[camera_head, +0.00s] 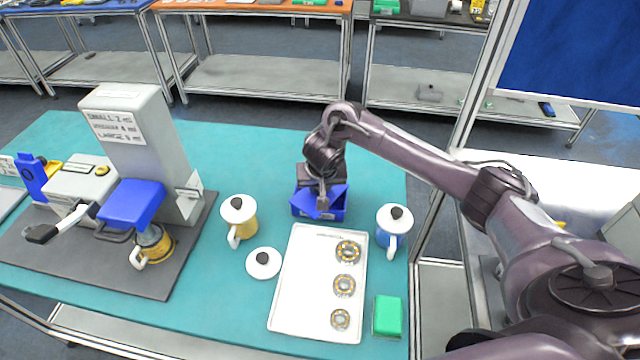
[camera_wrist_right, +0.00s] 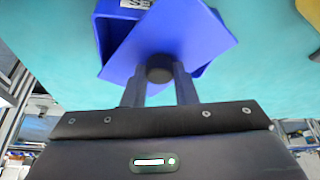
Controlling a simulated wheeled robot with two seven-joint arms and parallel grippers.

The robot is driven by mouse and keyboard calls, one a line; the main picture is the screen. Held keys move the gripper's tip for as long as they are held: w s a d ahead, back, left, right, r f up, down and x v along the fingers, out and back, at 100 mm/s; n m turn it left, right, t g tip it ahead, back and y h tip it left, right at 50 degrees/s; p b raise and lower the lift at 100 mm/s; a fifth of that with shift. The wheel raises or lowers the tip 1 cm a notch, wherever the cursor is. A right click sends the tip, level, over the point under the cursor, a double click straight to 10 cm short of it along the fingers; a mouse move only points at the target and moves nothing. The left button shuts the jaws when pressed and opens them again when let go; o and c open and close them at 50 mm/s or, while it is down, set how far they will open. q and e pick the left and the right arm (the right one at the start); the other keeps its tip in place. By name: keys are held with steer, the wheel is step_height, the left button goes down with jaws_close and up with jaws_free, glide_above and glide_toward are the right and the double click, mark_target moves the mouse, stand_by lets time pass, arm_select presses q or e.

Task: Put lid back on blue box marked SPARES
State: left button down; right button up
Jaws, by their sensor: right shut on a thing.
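The blue box (camera_head: 338,214) stands on the teal mat behind the white tray, and part of it shows in the right wrist view (camera_wrist_right: 106,32). A cut-off white label shows at its edge in that view. My right gripper (camera_head: 323,203) is over the box, shut on the black knob (camera_wrist_right: 160,70) of the blue lid (camera_wrist_right: 180,32). The lid is turned askew to the box and covers part of its top; whether it touches the rim I cannot tell. It also shows in the head view (camera_head: 308,207). My left gripper is not in view.
A white tray (camera_head: 300,310) with bearings lies in front of the box. A blue-and-white lidded jug (camera_head: 394,226) stands to the right, a yellow one (camera_head: 240,220) to the left. A loose white lid (camera_head: 263,264), a green block (camera_head: 387,316) and a grey machine (camera_head: 150,130) are nearby.

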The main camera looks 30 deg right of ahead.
steer(key=shift+f+p, duration=0.15)
steer(key=shift+p, duration=0.85)
stand_by(1.0)
stand_by(0.3)
steer(key=o, duration=1.5)
steer(key=shift+o, duration=0.2)
step_height(320, 180, up, 5)
steer(key=p, duration=0.6)
steer(key=shift+r, duration=0.95)
